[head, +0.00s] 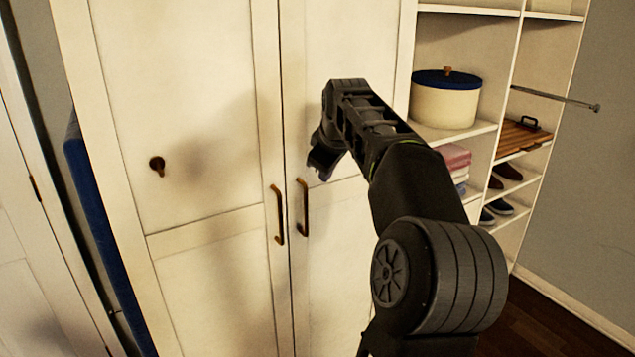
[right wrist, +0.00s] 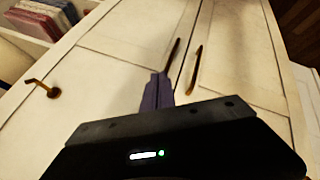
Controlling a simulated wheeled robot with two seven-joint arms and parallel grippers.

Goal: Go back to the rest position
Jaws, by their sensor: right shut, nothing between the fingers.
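My right arm reaches forward to a cream wardrobe (head: 200,240) in the head view. My right gripper (head: 318,172) is in front of the right-hand door, a little above the brass door handles (head: 304,208). In the right wrist view its fingers (right wrist: 158,92) are together and empty. They overlap the lower end of one handle (right wrist: 172,54) in that picture; I cannot tell whether they touch it. The wardrobe doors look closed. My left gripper is not in view.
Open shelves to the right hold a cream box with a blue lid (head: 445,100), folded cloths (head: 455,158) and shoes (head: 499,207). A metal rod (head: 555,98) sticks out there. A brass hook (head: 157,165) is on the left door. Dark floor (head: 545,315) shows at lower right.

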